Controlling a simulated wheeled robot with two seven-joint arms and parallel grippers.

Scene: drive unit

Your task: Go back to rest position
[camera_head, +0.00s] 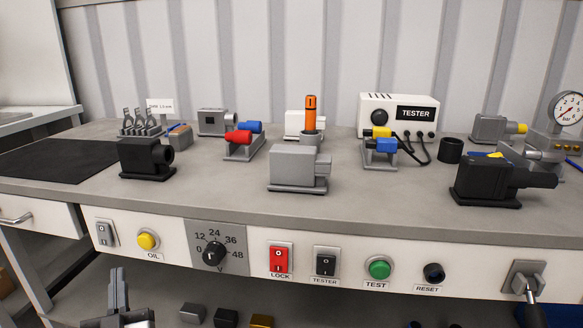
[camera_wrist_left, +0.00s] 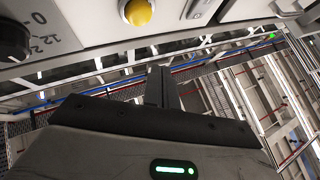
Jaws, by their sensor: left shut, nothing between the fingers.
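My left gripper (camera_head: 119,280) is at the lower left of the head view, below the front edge of the bench and in front of the lower shelf. Its fingers point up and are closed together with nothing between them. In the left wrist view its fingers (camera_wrist_left: 161,85) also show closed and empty, beneath the panel with the yellow oil button (camera_wrist_left: 138,12). The gripper appears apart from the bench (camera_head: 230,215) and its controls. My right gripper is not in view.
The front panel carries a voltage dial (camera_head: 214,252), a red lock switch (camera_head: 280,259), a green test button (camera_head: 379,269) and a lever (camera_head: 531,288) at right. Several motor-like units, a tester box (camera_head: 398,115) and a dark mat (camera_head: 65,158) are on the bench. Small blocks (camera_head: 226,317) lie below.

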